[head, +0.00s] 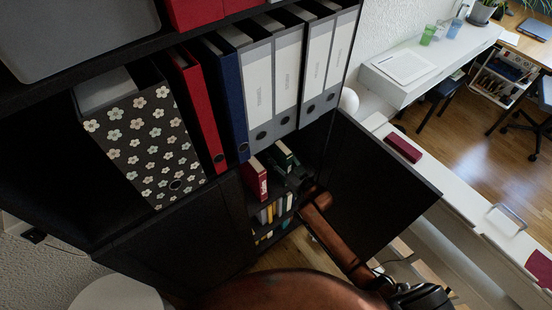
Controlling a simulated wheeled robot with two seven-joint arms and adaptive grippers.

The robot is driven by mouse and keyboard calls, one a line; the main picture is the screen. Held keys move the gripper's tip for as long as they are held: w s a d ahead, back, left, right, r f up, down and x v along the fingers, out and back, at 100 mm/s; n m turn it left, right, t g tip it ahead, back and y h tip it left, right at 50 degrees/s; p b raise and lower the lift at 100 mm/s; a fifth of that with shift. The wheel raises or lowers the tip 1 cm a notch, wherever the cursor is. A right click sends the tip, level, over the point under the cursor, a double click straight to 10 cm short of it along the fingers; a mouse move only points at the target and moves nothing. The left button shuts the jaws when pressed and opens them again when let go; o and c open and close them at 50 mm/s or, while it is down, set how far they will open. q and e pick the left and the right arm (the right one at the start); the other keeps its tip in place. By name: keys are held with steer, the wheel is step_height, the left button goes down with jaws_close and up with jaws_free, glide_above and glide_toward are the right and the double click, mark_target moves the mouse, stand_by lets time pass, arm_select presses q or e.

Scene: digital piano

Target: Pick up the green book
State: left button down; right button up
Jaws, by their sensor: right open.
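A dark green book (284,154) stands upright inside the lower cabinet, on its upper shelf, just behind and right of a red book. My right gripper (294,181) reaches into the open cabinet from the lower right, at the end of my brown arm. It is open, and its dark fingers are close to the green book's lower part. The fingers blend into the dark interior, so I cannot tell whether they touch the book. My left gripper is out of view.
The red book (254,179) stands left of the gripper. More books (268,213) fill the shelf below. The open cabinet door (380,180) bounds the right side. Above, binders (258,85) and a flowered file box (145,142) fill the open shelf.

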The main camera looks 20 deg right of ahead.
jaws_close()
stand_by(0.4)
steer(key=shift+r, duration=0.1)
